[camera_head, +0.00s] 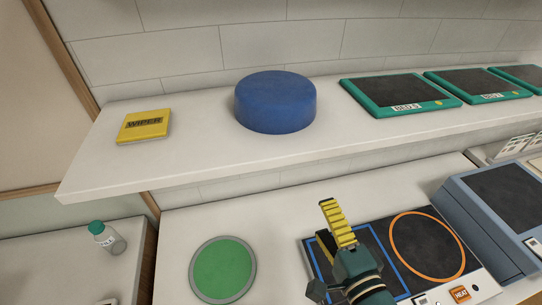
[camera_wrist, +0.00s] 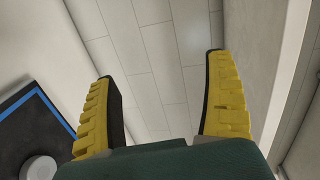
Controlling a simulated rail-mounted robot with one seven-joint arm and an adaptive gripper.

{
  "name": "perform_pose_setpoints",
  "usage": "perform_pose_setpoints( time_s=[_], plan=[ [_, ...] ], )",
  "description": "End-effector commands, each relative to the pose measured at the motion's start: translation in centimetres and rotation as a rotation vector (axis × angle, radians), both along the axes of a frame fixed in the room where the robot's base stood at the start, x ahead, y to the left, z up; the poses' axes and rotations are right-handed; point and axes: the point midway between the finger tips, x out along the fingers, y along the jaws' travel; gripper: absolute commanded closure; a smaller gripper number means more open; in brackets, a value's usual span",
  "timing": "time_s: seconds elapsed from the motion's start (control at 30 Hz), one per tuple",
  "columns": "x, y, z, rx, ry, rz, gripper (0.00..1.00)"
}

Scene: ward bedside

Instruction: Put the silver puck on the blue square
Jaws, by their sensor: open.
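The blue square (camera_head: 382,242) is a blue outline on a dark panel of the lower counter; its edge also shows at the left of the wrist view (camera_wrist: 52,106). A pale grey disc (camera_wrist: 40,168), which looks like the silver puck, sits on the dark surface inside the blue line, cut by the picture's lower edge. In the head view the puck is not visible; my arm covers part of the square. My gripper (camera_head: 329,216) is above the square, its yellow fingers apart in the wrist view (camera_wrist: 160,68) with nothing between them.
An orange ring (camera_head: 392,247) marks the same panel's right side. A green disc (camera_head: 223,270) lies to the left, and a blue-grey device (camera_head: 465,215) stands right. The shelf above holds a yellow wiper (camera_head: 144,134), a blue drum (camera_head: 275,105) and green-framed trays (camera_head: 357,94).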

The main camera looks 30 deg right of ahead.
Motion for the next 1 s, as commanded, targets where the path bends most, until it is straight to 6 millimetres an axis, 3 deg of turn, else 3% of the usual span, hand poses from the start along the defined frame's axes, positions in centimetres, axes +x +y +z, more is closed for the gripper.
perform_pose_setpoints(
  time_s=[0.03, 0.1, 0.2, 0.3, 0.4, 0.47, 0.77, 0.87, 1.0],
  plan=[
    [2.3, 3.1, 4.2, -0.244, -0.011, 0.076, 0.15],
    [4.2, 7.2, 9.6, -0.606, -0.028, 0.133, 0.15],
    [5.0, 13.0, 16.5, -1.06, -0.078, 0.139, 0.15],
    [4.3, 17.2, 21.4, -1.375, -0.122, 0.087, 0.15],
    [3.5, 19.2, 23.9, -1.54, -0.138, 0.036, 0.15],
    [3.2, 19.6, 24.5, -1.583, -0.14, 0.019, 0.15],
    [3.2, 19.6, 24.5, -1.595, -0.137, 0.014, 0.15],
    [3.2, 19.6, 26.6, -1.593, -0.137, 0.014, 0.15],
    [3.2, 19.6, 31.8, -1.589, -0.14, 0.014, 0.15]
  ],
)
